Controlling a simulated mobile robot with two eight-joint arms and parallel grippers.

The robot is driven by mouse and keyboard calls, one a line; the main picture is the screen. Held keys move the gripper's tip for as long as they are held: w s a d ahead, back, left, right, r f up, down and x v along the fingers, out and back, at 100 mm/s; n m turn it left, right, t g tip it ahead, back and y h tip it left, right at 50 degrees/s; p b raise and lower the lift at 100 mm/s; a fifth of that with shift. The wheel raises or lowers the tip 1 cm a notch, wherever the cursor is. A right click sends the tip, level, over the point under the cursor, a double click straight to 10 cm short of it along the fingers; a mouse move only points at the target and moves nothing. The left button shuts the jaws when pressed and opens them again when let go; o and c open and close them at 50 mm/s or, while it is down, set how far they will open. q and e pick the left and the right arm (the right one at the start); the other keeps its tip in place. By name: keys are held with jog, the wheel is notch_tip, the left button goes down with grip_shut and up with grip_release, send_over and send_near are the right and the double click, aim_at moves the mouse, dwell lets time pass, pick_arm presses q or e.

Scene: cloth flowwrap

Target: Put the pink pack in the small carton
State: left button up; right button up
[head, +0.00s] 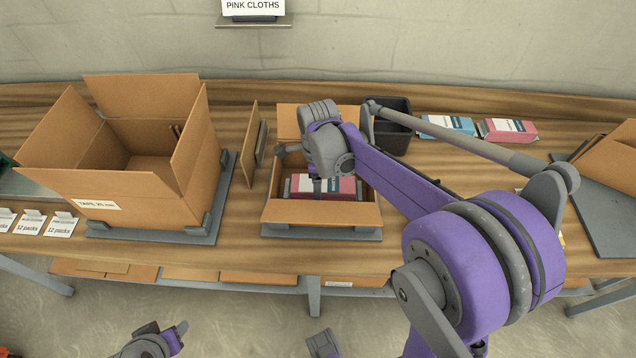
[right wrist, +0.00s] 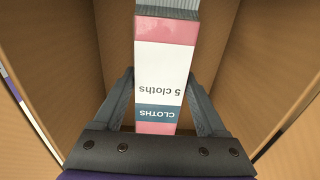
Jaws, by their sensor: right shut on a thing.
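The small carton (head: 322,216) stands with open flaps on a grey plate in the middle of the table. My right gripper (head: 322,187) reaches down into it from above and is shut on the pink pack (head: 347,186). The pack lies across inside the carton walls; I cannot tell whether it touches the floor. In the right wrist view the pack (right wrist: 166,60), with its white "5 cloths" label, sits between the two fingers (right wrist: 165,105), with brown carton walls around it.
A large open carton (head: 120,195) stands at the left, near white "12 packs" cards (head: 30,224). A dark bin (head: 392,128), a blue pack (head: 447,125) and another pink pack (head: 508,130) are behind at the right. A brown carton (head: 610,160) is at the right edge.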

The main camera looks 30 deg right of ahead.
jog(key=o, duration=1.4)
jog(key=shift+f, duration=0.1)
jog(key=shift+o, duration=0.2)
jog(key=shift+r, duration=0.25)
notch_tip(320, 180, up, 12)
jog(key=p, duration=0.1)
jog(key=shift+p, duration=0.3)
